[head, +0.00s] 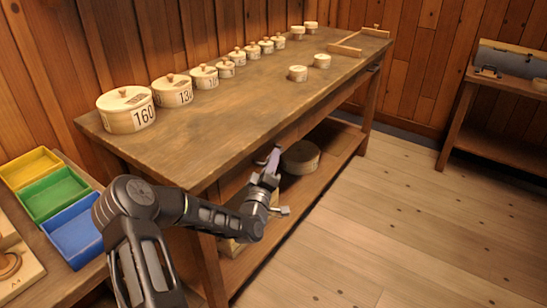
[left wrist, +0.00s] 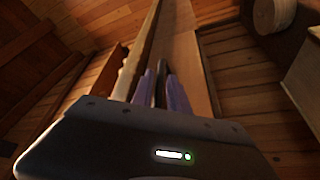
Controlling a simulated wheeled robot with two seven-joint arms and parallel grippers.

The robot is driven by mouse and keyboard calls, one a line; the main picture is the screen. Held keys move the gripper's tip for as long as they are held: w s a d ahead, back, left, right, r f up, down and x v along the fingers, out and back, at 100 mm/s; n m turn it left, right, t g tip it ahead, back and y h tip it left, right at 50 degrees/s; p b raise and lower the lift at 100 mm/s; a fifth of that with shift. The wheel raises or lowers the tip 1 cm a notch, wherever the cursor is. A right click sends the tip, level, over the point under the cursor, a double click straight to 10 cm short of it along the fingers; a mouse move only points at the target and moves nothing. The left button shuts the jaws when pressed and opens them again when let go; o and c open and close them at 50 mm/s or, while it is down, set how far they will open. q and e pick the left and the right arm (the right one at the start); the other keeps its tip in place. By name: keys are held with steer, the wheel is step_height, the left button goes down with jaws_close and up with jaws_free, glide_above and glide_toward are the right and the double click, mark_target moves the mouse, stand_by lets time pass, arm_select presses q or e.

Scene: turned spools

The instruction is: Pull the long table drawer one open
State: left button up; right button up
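The long table (head: 250,105) runs from the near left to the far right, and its front side faces the open floor. My left gripper (head: 272,160) is at the front side, just below the tabletop edge, near the table's near end. In the left wrist view its two purple fingers (left wrist: 161,88) are close together beside a long wooden face (left wrist: 190,62). A dark strip shows between the fingers; I cannot tell whether it is a handle or whether they grip it. The drawer front by the gripper is mostly hidden in the head view. My right gripper is not in view.
Labelled round boxes (head: 126,110) line the table's back edge. Two small spools (head: 298,73) stand nearer its middle. A round box (head: 300,157) sits on the lower shelf. Yellow, green and blue trays (head: 74,232) stand at the left. The floor in front is clear.

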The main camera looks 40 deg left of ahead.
arm_select(q)
steer(key=shift+w+a+r, duration=0.1)
steer(key=shift+w+a, duration=0.15)
steer(key=shift+w, duration=0.4)
jaws_close()
stand_by(1.0)
